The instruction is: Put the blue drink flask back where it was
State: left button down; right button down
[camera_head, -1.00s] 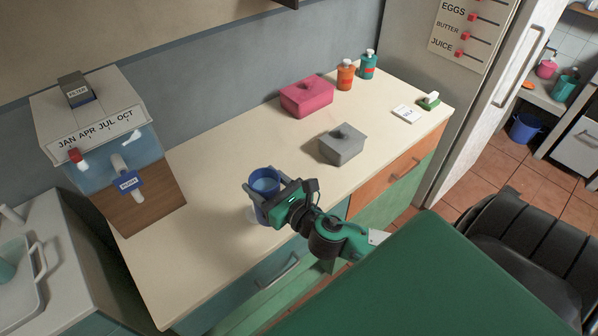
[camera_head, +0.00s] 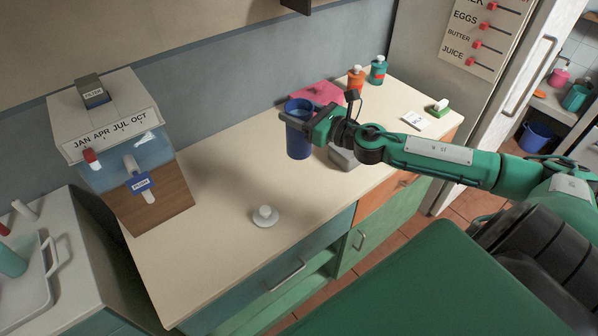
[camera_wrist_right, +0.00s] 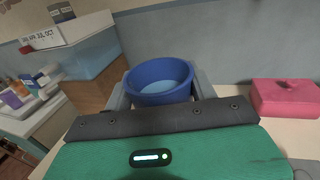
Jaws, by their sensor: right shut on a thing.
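The blue drink flask (camera_head: 299,142) is upright and open at the top, in the middle of the camera_head view. My right gripper (camera_head: 300,115) is shut on it near its upper part. In the right wrist view the flask (camera_wrist_right: 160,82) stands between the two fingers, with lighter blue visible inside it. I cannot tell whether its base touches the counter. A small white round lid-like piece with a knob (camera_head: 265,216) lies alone on the counter, nearer and to the left. My left gripper is not in view.
A pink box (camera_head: 318,92) and a grey box (camera_head: 343,158) are partly hidden behind the flask and my right arm. Orange (camera_head: 355,78) and teal (camera_head: 378,70) bottles stand at the back. A water dispenser (camera_head: 120,150) stands left. The counter's (camera_head: 215,255) front left is clear.

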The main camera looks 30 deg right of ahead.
notch_tip(320, 180, down, 17)
jog(key=b, duration=0.2)
jog(key=shift+b, duration=0.3)
jog(key=shift+f, duration=0.1)
dwell(0.3)
jog(key=shift+f, duration=0.2)
jog(key=shift+c, duration=2.3)
grip_release()
